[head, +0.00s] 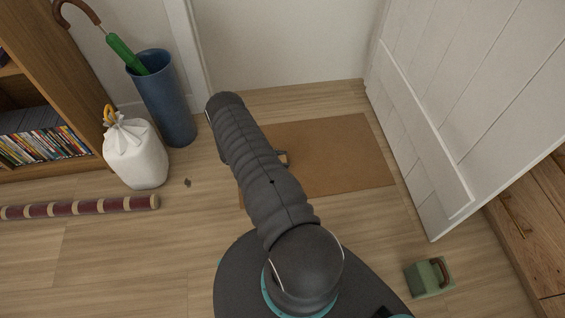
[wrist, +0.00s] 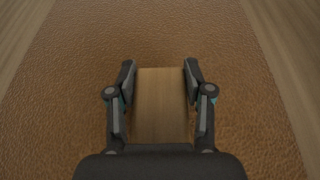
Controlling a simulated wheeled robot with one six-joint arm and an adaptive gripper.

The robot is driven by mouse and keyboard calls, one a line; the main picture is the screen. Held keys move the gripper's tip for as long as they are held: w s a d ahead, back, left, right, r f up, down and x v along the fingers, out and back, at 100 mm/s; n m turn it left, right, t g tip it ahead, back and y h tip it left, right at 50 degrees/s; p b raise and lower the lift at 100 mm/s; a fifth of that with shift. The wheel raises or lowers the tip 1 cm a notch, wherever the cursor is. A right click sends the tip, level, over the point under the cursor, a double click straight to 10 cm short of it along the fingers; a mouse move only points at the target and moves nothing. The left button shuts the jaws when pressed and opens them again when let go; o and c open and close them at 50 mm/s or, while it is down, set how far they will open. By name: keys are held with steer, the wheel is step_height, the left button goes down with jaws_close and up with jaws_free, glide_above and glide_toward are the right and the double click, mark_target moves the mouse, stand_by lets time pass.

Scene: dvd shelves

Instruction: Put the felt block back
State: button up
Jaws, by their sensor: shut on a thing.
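My gripper (wrist: 159,72) is shut on a pale wood-coloured block (wrist: 160,105), with one finger along each side of it. The block's top is flat and wood-grained; no felt shows on it, and its underside is hidden. Both are over the brown mat (head: 345,150) by the door; I cannot tell whether the block touches it. In the head view my arm hides most of the gripper, and only a bit of it shows beside the arm (head: 284,157). A green block with a brown handle (head: 425,281) stands on the floor at the lower right.
The white door (head: 440,110) stands open at right, beside wooden furniture (head: 525,225). At left are a blue umbrella stand (head: 166,105), a white bag (head: 137,158), a striped roll (head: 80,207) and a shelf of DVDs (head: 45,145). A small dark piece (head: 187,182) lies on the floor.

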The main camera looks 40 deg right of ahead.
steer(key=shift+f, duration=1)
steer(key=shift+f, duration=0.15)
steer(key=o, duration=1.4)
